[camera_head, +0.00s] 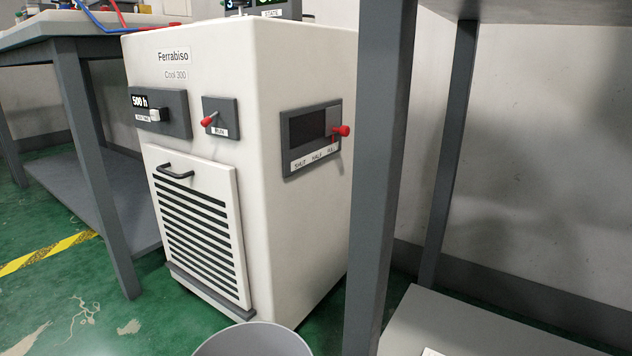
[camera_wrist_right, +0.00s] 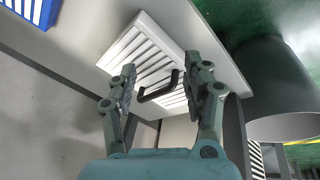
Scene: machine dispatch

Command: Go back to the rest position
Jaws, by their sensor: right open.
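My right gripper (camera_wrist_right: 163,82) is open in the right wrist view. A white slatted panel (camera_wrist_right: 124,48) with a black handle (camera_wrist_right: 158,90) lies on a pale surface beyond it. The handle appears between the fingers; the picture does not show whether they touch it. In the head view neither gripper shows. The white Ferrabiso machine (camera_head: 290,60) stands there with its slatted front panel (camera_head: 200,225) in place.
A grey bin (camera_head: 252,341) stands before the machine; it also shows in the right wrist view (camera_wrist_right: 270,80). A dark grey post (camera_head: 383,170) and low shelf (camera_head: 480,325) are at right. A workbench (camera_head: 85,150) is at left. A blue object (camera_wrist_right: 35,10) lies upper left in the wrist view.

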